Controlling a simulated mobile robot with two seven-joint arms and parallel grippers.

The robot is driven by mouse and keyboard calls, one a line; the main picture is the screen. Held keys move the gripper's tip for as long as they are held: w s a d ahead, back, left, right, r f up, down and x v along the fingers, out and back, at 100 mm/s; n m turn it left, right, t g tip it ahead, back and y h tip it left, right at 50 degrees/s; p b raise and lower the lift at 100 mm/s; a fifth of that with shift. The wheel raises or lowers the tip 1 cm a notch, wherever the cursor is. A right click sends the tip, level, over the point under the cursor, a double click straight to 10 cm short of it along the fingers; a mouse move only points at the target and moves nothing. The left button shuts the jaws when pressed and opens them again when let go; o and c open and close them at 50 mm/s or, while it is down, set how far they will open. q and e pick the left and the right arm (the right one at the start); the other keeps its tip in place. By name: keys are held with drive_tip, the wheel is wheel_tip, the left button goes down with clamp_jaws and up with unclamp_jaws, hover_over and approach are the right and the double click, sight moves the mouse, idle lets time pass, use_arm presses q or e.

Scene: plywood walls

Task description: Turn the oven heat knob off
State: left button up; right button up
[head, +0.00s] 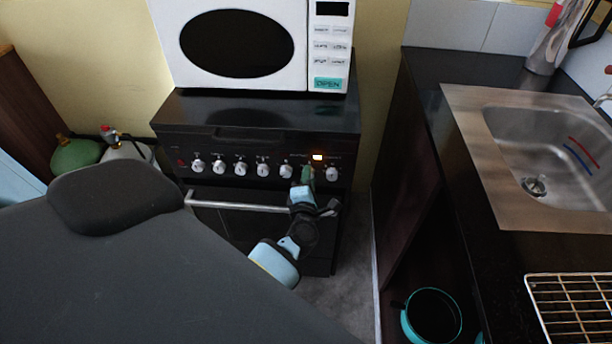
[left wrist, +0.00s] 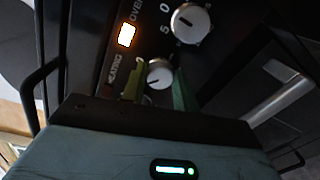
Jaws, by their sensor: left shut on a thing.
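The black oven (head: 190,125) has a row of silver knobs on its front panel. My left gripper (head: 307,174) is at the panel, on the second knob from the right, which it mostly hides in the head view. In the left wrist view, this oven knob (left wrist: 159,73) sits between the green fingers, which are shut on it. The rightmost knob (head: 331,173) is free of the gripper; it also shows in the left wrist view (left wrist: 190,22), near the marks 0 and 5. An orange indicator light (head: 318,157) is lit on the panel. My right gripper is not in view.
A white microwave (head: 255,40) stands on the oven. The oven door handle (head: 235,206) runs below the knobs, close to my left gripper. A counter with a sink (head: 540,150) is at the right. Gas cylinders (head: 75,154) stand at the left.

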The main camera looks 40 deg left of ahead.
use_arm(q)
drive_tip(key=shift+f+m+y+p, duration=0.15)
drive_tip(key=shift+m+p, duration=0.55)
drive_tip(key=shift+m, duration=1.65)
drive_tip(key=shift+r+m+y+p, duration=0.15)
drive_tip(key=shift+m+p, duration=0.5)
drive_tip(key=shift+m, duration=1.7)
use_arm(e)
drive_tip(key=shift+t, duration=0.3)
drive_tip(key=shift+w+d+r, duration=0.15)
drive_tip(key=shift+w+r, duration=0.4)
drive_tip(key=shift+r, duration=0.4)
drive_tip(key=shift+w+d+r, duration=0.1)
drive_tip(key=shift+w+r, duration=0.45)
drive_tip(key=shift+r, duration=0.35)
use_arm(q)
drive_tip(key=shift+f, duration=0.1)
drive_tip(key=o, duration=1)
drive_tip(key=shift+s+d, duration=0.1)
